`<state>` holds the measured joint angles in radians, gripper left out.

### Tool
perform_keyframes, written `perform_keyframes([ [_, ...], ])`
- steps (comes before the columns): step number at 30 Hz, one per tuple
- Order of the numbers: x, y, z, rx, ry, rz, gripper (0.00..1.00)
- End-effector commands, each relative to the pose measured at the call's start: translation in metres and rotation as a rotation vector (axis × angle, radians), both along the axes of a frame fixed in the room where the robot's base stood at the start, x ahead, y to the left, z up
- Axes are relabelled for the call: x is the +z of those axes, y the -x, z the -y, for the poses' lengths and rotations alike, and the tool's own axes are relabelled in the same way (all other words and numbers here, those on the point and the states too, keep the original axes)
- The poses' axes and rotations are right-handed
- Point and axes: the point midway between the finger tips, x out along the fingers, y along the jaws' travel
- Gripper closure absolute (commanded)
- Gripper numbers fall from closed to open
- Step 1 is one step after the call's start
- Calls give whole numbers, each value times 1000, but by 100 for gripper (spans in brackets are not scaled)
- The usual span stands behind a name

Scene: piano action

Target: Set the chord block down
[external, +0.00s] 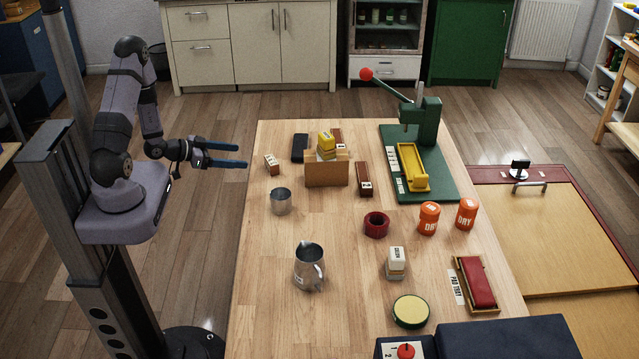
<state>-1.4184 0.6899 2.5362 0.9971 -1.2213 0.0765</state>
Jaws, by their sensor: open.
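My gripper (242,156) has two blue fingers, spread apart with nothing between them. It is above the floor just left of the table's left edge, pointing right. No block can be identified for certain as the chord block. A small white block with dark marks (271,163) lies on the table just right of my fingertips, apart from them. A yellow block (327,141) sits at a brown upright holder (326,175). A dark brown block with a white label (364,181) lies right of the holder. A pale labelled block (396,258) stands farther front.
A metal cup (281,202) and a metal jug (309,268) stand on the left half of the wooden table (265,245). A green lever press (428,125) with a yellow tray (413,168) is at the back right. Orange jars (429,218) and a red ring (376,225) stand mid-right.

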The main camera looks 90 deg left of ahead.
Motion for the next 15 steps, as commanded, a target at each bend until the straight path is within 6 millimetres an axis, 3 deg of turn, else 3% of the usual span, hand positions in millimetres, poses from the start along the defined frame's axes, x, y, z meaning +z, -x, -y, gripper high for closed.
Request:
perform_keyframes([
  [9, 0, 0, 0, -1, -1, -5, 27],
  [15, -9, -15, 8, -39, -4, -107, 27],
])
